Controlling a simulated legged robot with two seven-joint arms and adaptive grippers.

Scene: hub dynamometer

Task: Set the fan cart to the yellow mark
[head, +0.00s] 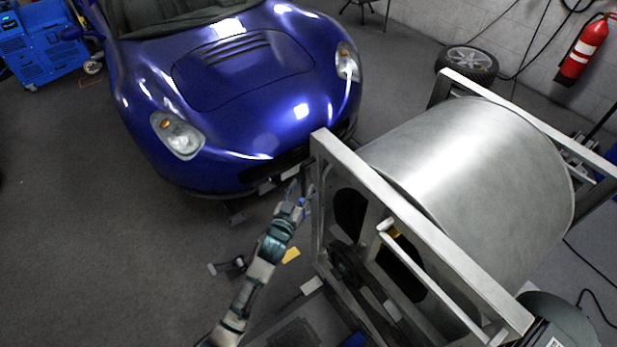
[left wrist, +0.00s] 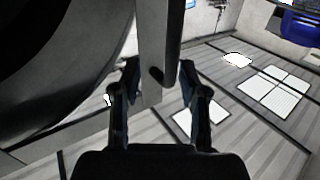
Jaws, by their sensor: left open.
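The fan cart (head: 412,223), a large silver drum in a metal frame, fills the right side of the head view. A small yellow mark (head: 291,255) lies on the floor left of the frame's lower part. My left gripper (head: 302,194) is beside the frame's near left upright. In the left wrist view my left gripper (left wrist: 160,82) is open, with a grey frame post (left wrist: 155,45) between or just beyond its fingers. I cannot tell whether they touch. My right gripper is not in view.
A blue sports car (head: 235,85) stands close behind the frame. A loose wheel (head: 468,62) and a red fire extinguisher (head: 585,48) are by the back wall. A blue machine (head: 42,45) is at the far left. The floor at left is clear.

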